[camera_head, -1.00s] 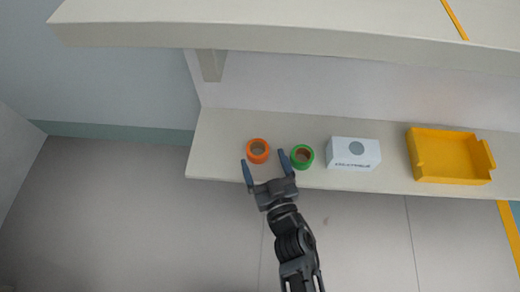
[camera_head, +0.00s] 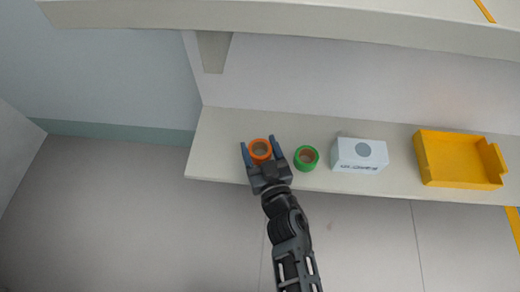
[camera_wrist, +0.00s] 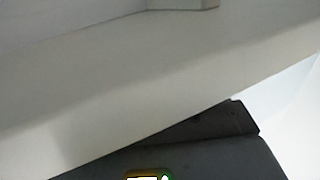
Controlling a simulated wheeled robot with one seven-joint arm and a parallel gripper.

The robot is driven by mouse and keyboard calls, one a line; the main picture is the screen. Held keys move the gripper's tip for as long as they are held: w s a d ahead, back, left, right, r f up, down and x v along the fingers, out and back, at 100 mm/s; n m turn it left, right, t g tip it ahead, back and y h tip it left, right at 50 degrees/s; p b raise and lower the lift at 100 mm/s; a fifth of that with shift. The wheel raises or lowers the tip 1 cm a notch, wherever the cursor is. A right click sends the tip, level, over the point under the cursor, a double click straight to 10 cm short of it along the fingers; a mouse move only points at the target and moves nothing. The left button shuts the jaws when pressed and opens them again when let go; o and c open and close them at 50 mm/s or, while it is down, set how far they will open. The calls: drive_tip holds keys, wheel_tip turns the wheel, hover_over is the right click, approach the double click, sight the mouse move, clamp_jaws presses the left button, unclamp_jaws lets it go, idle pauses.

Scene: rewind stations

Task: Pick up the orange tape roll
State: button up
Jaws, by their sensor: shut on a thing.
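The orange tape roll (camera_head: 260,149) stands near the left end of the lower shelf in the head view. My gripper (camera_head: 260,150) reaches in from the front, with one finger on each side of the roll, and is shut on it. The roll appears to rest on the shelf still; I cannot tell any lift. In the wrist view a dark grey part of my gripper fills the lower edge, and the roll is not recognisable there.
A green tape roll (camera_head: 306,158) stands close to the right of my gripper. Farther right are a white box (camera_head: 360,155) and a yellow open bin (camera_head: 428,176). An upper shelf (camera_head: 280,20) overhangs the lower shelf (camera_head: 215,160). The shelf's left end is bare.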

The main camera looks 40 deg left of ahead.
drive_tip(key=c, duration=0.4)
drive_tip(key=shift+r, duration=0.2)
